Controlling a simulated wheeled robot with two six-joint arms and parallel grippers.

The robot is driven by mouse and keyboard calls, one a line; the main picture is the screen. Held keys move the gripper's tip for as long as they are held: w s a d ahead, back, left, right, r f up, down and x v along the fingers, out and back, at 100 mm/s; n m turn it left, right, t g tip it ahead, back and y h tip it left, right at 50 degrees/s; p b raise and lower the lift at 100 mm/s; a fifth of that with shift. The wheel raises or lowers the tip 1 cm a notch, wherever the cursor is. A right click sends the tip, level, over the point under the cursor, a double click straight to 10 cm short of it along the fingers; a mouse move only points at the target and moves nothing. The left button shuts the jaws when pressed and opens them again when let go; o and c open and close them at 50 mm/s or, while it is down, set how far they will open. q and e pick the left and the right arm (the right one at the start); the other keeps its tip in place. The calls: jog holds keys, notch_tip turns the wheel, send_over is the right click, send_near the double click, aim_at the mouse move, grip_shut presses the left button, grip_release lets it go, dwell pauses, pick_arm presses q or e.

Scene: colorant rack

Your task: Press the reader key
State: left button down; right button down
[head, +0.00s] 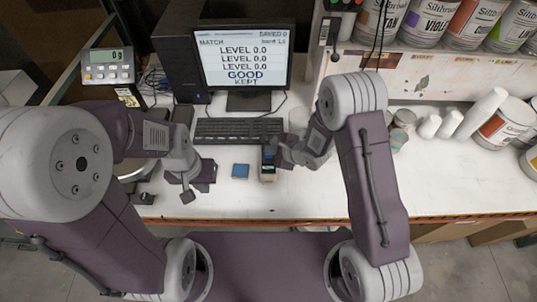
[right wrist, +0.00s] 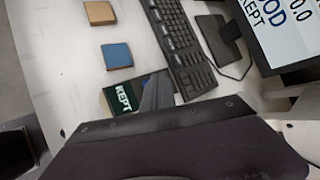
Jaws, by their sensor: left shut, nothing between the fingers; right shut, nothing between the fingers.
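The reader (head: 268,176) is a small upright-looking dark device near the front of the bench, below the keyboard. Its small screen reads KEPT in the right wrist view (right wrist: 123,96). My right gripper (head: 270,154) is shut and empty at the reader's far end. It hides part of the reader, and I cannot see the key or tell whether the fingers touch it. In the right wrist view a grey finger (right wrist: 157,92) lies beside the screen. My left gripper (head: 188,192) is shut and empty over the bench, left of the reader.
A blue square (head: 240,171) lies left of the reader; a tan square (right wrist: 99,13) lies beyond it in the wrist view. The keyboard (head: 238,130) and monitor (head: 243,58) are behind; the monitor reads GOOD, KEPT. A scale display (head: 108,67) reads 0 g. Paint cans (head: 501,128) stand right.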

aim_at(270, 157)
dwell(0.6)
jog(key=shift+f, duration=0.45)
jog(key=shift+f, duration=0.35)
dwell(0.4)
jog(key=shift+r, duration=0.1)
jog(key=shift+r+p, duration=0.65)
jog(key=shift+r, duration=0.05)
notch_tip(270, 157, up, 5)
jog(key=p, duration=0.5)
jog(key=shift+r, duration=0.15)
dwell(0.6)
